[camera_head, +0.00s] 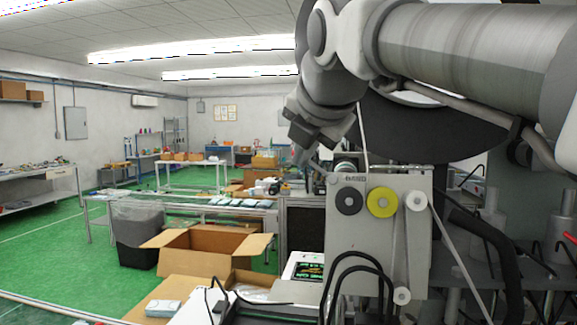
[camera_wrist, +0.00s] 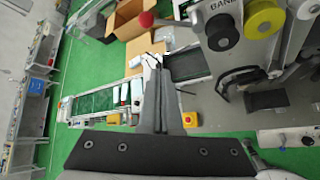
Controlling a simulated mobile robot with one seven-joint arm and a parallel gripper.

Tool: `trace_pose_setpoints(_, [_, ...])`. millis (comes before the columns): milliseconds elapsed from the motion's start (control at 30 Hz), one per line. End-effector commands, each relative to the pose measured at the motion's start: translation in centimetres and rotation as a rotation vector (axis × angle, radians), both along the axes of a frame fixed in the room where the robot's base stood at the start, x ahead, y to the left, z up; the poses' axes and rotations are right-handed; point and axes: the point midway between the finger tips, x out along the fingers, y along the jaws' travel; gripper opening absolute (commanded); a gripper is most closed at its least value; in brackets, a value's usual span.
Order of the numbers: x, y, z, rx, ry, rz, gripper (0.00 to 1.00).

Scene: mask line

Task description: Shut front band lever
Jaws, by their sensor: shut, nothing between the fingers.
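My gripper (camera_wrist: 157,66) is shut and empty in the wrist view, its fingers pointing up the picture. In the head view my gripper (camera_head: 298,158) hangs at the end of my arm, small and partly unclear, just left of the grey banding machine (camera_head: 378,232). In the wrist view a lever with a red ball knob (camera_wrist: 146,19) sticks out leftward from the machine (camera_wrist: 222,58). The knob is above and slightly left of my fingertips in the picture, apart from them. I cannot tell for sure whether this is the front band lever.
The machine carries a black roller (camera_head: 349,200) and a yellow roller (camera_head: 382,202). An open cardboard box (camera_head: 205,252) and a dark bin (camera_head: 137,235) stand left of it. A yellow box with a red button (camera_wrist: 190,119) is right of my fingers.

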Motion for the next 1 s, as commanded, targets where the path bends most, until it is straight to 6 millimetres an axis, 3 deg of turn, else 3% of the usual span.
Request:
trace_pose_setpoints(333, [1.2,0.2,-0.9,0.002,0.003,-0.002,0.0])
trace_pose_setpoints(767, [8.3,1.4,-6.0,0.001,0.005,-0.002,0.0])
trace_pose_setpoints(833, [8.5,0.5,-4.5,0.005,-0.003,-0.006,0.0])
trace_pose_setpoints(1000, [8.9,-0.7,-3.1,0.004,0.0,-0.003,0.0])
